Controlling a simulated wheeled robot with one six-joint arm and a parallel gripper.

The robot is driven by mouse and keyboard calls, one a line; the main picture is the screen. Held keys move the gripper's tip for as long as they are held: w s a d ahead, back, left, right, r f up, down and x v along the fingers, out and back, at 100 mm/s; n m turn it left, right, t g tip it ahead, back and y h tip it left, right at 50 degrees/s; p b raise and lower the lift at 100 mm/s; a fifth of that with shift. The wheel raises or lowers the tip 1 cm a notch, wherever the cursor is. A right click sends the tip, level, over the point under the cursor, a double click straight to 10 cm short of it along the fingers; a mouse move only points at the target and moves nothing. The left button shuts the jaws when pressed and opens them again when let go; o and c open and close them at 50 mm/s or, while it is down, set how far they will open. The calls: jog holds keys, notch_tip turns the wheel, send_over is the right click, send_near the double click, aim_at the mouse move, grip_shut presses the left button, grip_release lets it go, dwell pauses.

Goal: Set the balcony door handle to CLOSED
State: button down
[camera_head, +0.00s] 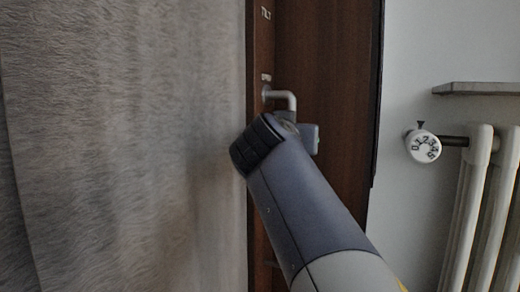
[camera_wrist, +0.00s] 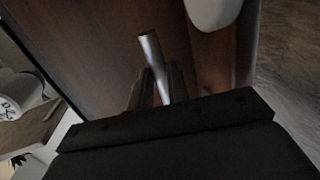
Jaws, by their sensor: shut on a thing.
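The balcony door handle (camera_head: 283,94) is pale metal on the brown wooden door frame. In the head view its neck runs right and then bends down, where my arm and gripper hide its lower part. My gripper (camera_head: 291,118) is at this bent-down part. In the wrist view, the silver handle bar (camera_wrist: 149,48) stands between the two dark fingers of my gripper (camera_wrist: 158,84), which are shut on it. Its free end sticks out beyond the fingertips. A TILT label (camera_head: 265,13) is on the frame above; a lower label (camera_head: 266,77) is too small to read.
A grey curtain (camera_head: 120,150) hangs close on the left. A white radiator (camera_head: 480,210) with a numbered valve knob (camera_head: 422,146) and a small shelf (camera_head: 478,88) are at the right. A pale rounded thing (camera_wrist: 212,10) near the handle is unclear. Bare wall lies between door and radiator.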

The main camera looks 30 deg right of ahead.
jog(key=shift+r, duration=0.1)
dwell(0.5)
jog(key=c, duration=1.3)
grip_release()
jog(key=shift+w+d, duration=0.1)
jog(key=shift+c, duration=0.2)
